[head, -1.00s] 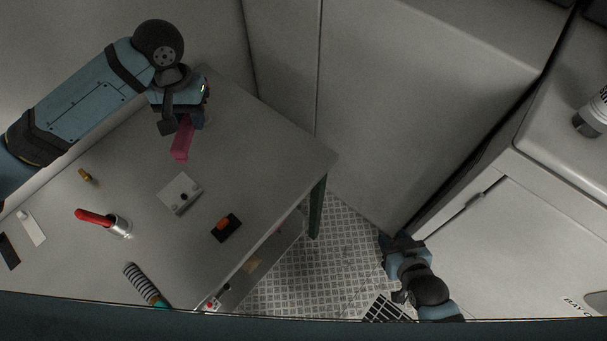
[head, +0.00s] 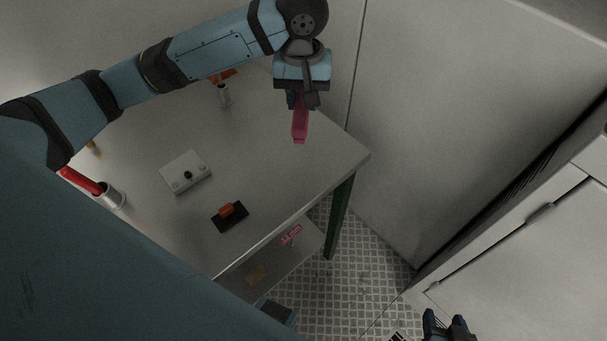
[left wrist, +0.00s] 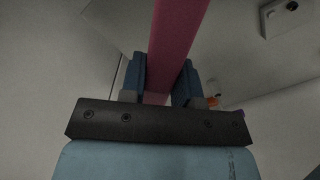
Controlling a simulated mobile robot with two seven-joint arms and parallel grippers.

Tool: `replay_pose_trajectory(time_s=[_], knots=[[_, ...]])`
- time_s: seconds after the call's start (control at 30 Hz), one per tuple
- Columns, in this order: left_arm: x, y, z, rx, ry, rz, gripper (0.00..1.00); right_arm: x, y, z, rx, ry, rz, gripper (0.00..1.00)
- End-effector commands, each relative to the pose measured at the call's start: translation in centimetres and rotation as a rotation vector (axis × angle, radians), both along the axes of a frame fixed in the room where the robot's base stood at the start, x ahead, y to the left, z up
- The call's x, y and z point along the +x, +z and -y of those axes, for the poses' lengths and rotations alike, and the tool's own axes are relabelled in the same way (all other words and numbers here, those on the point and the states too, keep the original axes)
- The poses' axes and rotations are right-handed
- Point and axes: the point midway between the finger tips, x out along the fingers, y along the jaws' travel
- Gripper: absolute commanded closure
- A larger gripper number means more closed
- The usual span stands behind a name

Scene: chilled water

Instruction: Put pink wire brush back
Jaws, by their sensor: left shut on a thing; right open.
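My left gripper (head: 301,102) is shut on the pink wire brush (head: 300,126) and points down near the far right part of the table (head: 265,165). The brush's pink handle hangs below the fingers; its bristles cannot be made out. In the left wrist view the pink bar (left wrist: 178,40) runs between the two blue fingers (left wrist: 163,85). I cannot tell whether the brush touches the table. My right gripper (head: 447,324) is open and empty at the bottom edge of the head view, away from the table.
On the table are a white box with a black knob (head: 184,175), a black pad with an orange block (head: 230,216), a metal cup (head: 112,196) holding a red-handled thing and a smaller cup (head: 223,95). A lower shelf holds a pink thing (head: 291,235). A white cabinet (head: 530,270) stands right.

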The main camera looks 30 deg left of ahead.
Motion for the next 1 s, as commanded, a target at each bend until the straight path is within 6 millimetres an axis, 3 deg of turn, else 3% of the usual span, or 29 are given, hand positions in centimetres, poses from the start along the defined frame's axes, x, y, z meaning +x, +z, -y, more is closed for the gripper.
replay_pose_trajectory(time_s=[0.17, 0.6, 1.0], knots=[[-0.1, -2.6, -0.1, 0.002, 0.015, -0.002, 1.0, -0.1, -0.8, -0.4, 0.004, 0.005, -0.006, 0.43], [-0.1, -13.8, -0.1, 0.002, 0.012, -0.001, 1.0, -0.2, -1.8, -0.1, 0.01, -0.008, -0.021, 0.43], [-0.1, -17.8, 0.0, 0.002, 0.011, 0.0, 1.0, -0.1, -1.9, -0.1, 0.014, -0.011, -0.019, 0.43]])
